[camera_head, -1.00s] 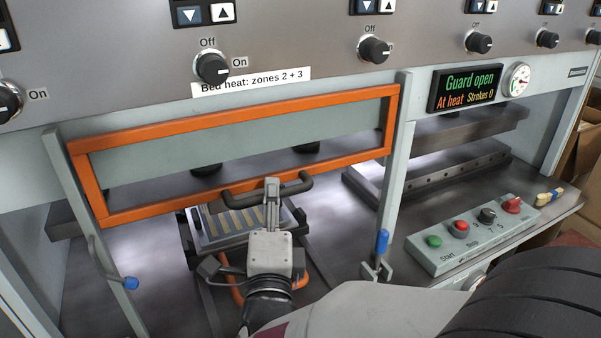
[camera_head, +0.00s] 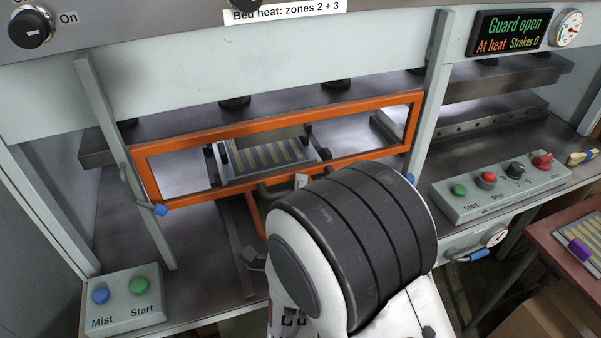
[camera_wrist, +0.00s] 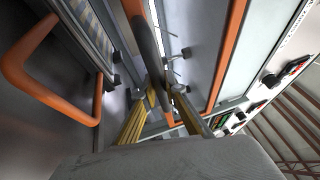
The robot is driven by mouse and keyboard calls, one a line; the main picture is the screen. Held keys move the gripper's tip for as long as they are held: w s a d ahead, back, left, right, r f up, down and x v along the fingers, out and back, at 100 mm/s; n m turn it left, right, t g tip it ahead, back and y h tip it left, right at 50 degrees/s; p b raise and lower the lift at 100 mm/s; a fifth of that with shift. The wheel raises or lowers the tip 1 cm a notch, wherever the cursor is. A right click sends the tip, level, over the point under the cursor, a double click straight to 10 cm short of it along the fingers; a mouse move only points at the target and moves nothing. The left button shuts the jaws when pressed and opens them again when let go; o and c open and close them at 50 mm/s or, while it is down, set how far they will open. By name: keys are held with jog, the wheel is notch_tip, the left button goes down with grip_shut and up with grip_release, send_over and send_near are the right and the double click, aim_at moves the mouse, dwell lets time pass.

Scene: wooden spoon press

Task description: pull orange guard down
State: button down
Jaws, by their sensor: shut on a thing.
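The orange guard (camera_head: 278,123) is a rectangular frame between two grey posts, hanging partway down in front of the press opening. Its lower left corner is close to the left blue-tipped lever (camera_head: 160,210). A dark bar handle (camera_head: 268,190) sits at its lower rail; my large wrist joint hides its right part. In the wrist view my gripper (camera_wrist: 164,93) is shut on the dark handle (camera_wrist: 146,45), which passes between the yellowish fingers. The head view hides most of my gripper. The display (camera_head: 510,33) reads "Guard open", "At heat" and "Strokes 0".
A slatted tray (camera_head: 265,158) shows through the guard's window, with an orange loop handle (camera_head: 253,212) below. A Start/Stop control box (camera_head: 500,190) stands right of the guard. A Mist/Start box (camera_head: 124,298) is front left. The right post carries another blue-tipped part (camera_head: 410,178).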

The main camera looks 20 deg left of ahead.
notch_tip(320, 180, down, 11)
jog(key=shift+d+f, duration=0.1)
dwell(0.5)
jog(key=c, duration=2.1)
grip_release()
jog(key=shift+o, duration=0.3)
jog(key=shift+s, duration=0.4)
jog(key=v, duration=1.1)
jog(key=shift+d, duration=0.2)
